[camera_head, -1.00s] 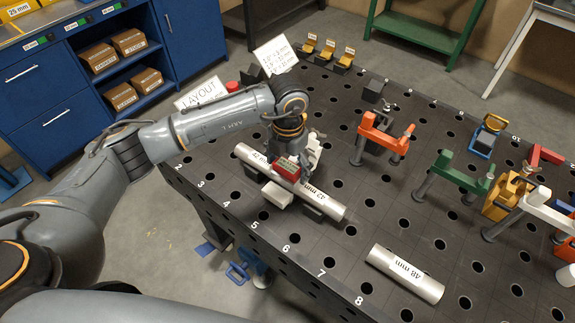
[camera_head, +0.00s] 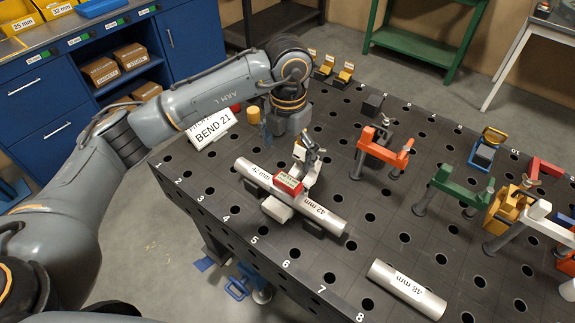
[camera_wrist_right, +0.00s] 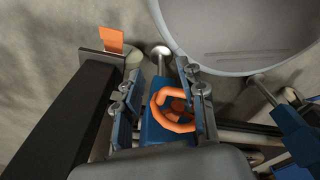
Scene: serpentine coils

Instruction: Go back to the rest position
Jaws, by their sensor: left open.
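My left gripper (camera_head: 288,122) is at the far left part of the black perforated table, pointing down. It is open, and its fingertips are partly hidden. It is apart from the silver 42 mm tube (camera_head: 325,217), which lies on dark supports. A white and grey clamp (camera_head: 303,165) stands at the tube, with a red label block (camera_head: 288,184) beside it. My right gripper (camera_wrist_right: 165,108) shows only in the right wrist view. Its fingers are apart, with an orange ring (camera_wrist_right: 172,108) and a blue part showing between them. I cannot tell whether they touch these.
A BEND 21 sign (camera_head: 212,128) and a yellow-topped post (camera_head: 253,115) are close to the left gripper. A loose 48 mm tube (camera_head: 405,290) lies at the front. Orange (camera_head: 384,150) and green (camera_head: 460,180) clamps stand to the right. Bare table (camera_head: 345,110) shows behind.

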